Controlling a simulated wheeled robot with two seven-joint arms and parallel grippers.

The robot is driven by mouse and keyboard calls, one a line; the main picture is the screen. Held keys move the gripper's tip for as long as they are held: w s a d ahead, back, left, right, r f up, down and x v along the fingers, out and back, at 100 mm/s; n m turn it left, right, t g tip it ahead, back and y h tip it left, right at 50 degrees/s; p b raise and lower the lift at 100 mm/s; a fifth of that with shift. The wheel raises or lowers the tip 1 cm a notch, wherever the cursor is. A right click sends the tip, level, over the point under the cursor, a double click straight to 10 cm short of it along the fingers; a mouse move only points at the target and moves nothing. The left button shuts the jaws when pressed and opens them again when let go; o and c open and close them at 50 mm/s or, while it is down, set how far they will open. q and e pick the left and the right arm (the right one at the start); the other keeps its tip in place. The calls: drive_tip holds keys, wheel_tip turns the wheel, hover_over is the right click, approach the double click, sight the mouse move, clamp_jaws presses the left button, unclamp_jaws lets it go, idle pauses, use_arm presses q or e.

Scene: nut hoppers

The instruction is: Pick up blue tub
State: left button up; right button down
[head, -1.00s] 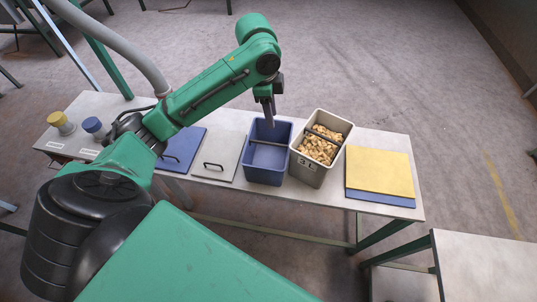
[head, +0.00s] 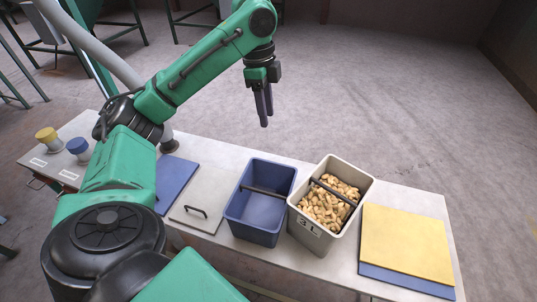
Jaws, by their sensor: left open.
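The blue tub (head: 259,214) is an open, empty box with a dark bar handle across its top. It stands upright on the white table, left of a grey tub. My left gripper (head: 266,116) hangs above and behind the blue tub in the picture, fingers pointing down. It is open and empty, apart from the tub. My right gripper is not in view.
A grey tub (head: 318,238) full of nuts stands close to the right of the blue tub. A grey lid (head: 200,199) and a blue lid (head: 174,178) lie to the left. A yellow panel (head: 405,243) lies on a blue one at right. Yellow (head: 47,139) and blue (head: 79,148) knobs stand at far left.

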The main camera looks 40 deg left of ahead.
use_arm(q)
drive_tip(key=b, duration=0.5)
hover_over(274, 169)
drive_tip(key=s+a, duration=0.1)
wheel_tip(274, 169, down, 7)
drive_tip(key=f+b, duration=0.2)
drive_tip(key=w+f+b, duration=0.1)
drive_tip(key=f+b, duration=0.1)
drive_tip(key=shift+a+f, duration=0.15)
drive_tip(key=shift+s+f, duration=0.1)
drive_tip(key=shift+f, duration=0.1)
drive_tip(key=f, duration=0.4)
drive_tip(key=d+f+b, duration=0.1)
drive_tip(key=f, duration=0.8)
drive_tip(key=shift+d+f, duration=0.25)
drive_tip(key=shift+f, duration=0.05)
drive_tip(key=shift+r, duration=0.1)
clamp_jaws()
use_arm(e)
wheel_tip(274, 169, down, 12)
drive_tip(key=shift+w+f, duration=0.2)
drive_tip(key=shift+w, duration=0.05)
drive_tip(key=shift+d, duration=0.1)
